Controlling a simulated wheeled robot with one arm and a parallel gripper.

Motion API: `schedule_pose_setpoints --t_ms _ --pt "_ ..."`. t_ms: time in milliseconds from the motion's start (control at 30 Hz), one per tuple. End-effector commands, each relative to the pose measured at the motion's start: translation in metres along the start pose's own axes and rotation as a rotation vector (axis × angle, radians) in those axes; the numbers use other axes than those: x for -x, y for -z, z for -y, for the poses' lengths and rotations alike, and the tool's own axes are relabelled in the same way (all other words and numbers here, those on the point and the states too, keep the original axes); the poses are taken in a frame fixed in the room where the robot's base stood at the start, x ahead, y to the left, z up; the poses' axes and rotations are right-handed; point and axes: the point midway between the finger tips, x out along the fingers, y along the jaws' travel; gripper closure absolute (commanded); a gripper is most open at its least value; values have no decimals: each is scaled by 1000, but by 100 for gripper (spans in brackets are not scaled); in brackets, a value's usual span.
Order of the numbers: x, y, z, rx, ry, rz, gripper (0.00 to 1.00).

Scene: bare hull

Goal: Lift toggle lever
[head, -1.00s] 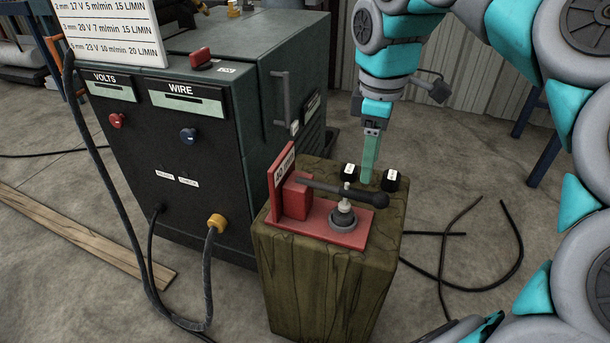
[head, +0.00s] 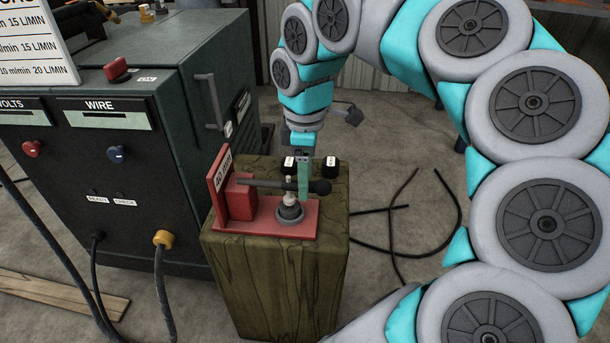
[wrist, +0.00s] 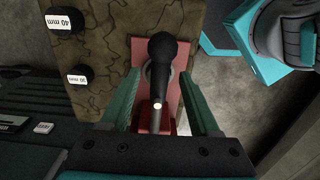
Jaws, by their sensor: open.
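The toggle lever (head: 272,184) is a dark bar with a black knob (head: 320,187) at its right end. It lies about level over a red base plate (head: 262,228) with a grey round fitting (head: 290,212). In the head view my gripper (head: 304,190) reaches down at the lever's knob end. In the wrist view the knob (wrist: 161,58) and lever lie between the two green fingers of my gripper (wrist: 162,95), with gaps on both sides. The gripper is open.
The red plate sits on a wooden block (head: 285,290). Two black labelled blocks stand behind the lever; one reads 40 mm (wrist: 62,22). A red upright plate (head: 220,180) and a dark welding machine (head: 130,160) stand to the left. Cables lie on the floor at right.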

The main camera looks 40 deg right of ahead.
Motion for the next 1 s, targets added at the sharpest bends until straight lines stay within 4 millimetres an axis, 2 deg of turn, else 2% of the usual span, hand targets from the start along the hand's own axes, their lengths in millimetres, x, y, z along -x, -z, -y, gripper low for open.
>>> schedule_pose_setpoints --t_ms 200,733,1000 --pt "0 0 0 0 -1 0 40" --pt "0 0 0 0 -1 0 99" --pt "0 0 0 0 -1 0 100"
